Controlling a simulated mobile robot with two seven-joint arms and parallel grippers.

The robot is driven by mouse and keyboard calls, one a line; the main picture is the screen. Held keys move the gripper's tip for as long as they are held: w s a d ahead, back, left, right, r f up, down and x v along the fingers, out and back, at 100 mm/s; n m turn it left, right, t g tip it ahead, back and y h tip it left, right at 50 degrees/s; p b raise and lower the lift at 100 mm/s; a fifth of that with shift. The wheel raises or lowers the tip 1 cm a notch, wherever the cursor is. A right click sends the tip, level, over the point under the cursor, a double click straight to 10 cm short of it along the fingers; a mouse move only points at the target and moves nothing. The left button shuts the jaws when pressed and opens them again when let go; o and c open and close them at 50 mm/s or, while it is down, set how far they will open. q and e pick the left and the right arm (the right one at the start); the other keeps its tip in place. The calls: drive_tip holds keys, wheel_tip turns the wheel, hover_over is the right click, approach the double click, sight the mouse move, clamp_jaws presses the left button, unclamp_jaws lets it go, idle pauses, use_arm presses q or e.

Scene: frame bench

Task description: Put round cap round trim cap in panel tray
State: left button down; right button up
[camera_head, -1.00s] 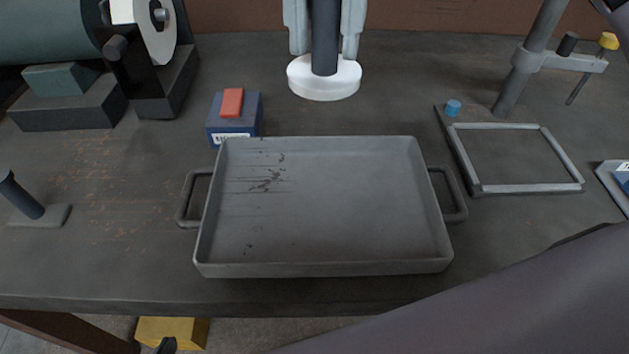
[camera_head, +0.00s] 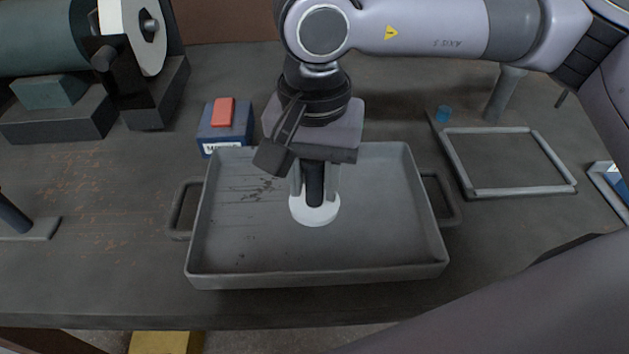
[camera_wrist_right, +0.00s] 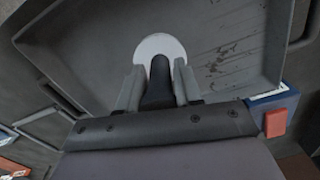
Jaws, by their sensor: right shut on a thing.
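The round trim cap (camera_head: 315,211) is a white disc with a dark upright stem. My right gripper (camera_head: 315,182) is shut on the stem, with one grey finger on each side. The panel tray (camera_head: 400,225) is a shallow grey rectangular pan with two side handles. The cap is over the tray's middle, inside its rim in the picture; I cannot tell whether it touches the floor. The right wrist view shows the disc (camera_wrist_right: 160,43) beyond the fingers (camera_wrist_right: 157,88), with the tray (camera_wrist_right: 215,25) behind it. My left gripper is not in view.
A blue box with a red block (camera_head: 223,112) stands behind the tray's left corner. A grey frame (camera_head: 508,190) with a post and a small blue cylinder (camera_head: 444,113) is at right. A grinder-like machine (camera_head: 130,60) is at back left. The bench's front edge runs below the tray.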

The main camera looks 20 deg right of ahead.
drive_tip(key=shift+f, duration=0.75)
drive_tip(key=shift+f, duration=0.15)
drive_tip(key=o, duration=1.1)
wheel_tip(320, 180, up, 12)
drive_tip(key=shift+r, duration=0.2)
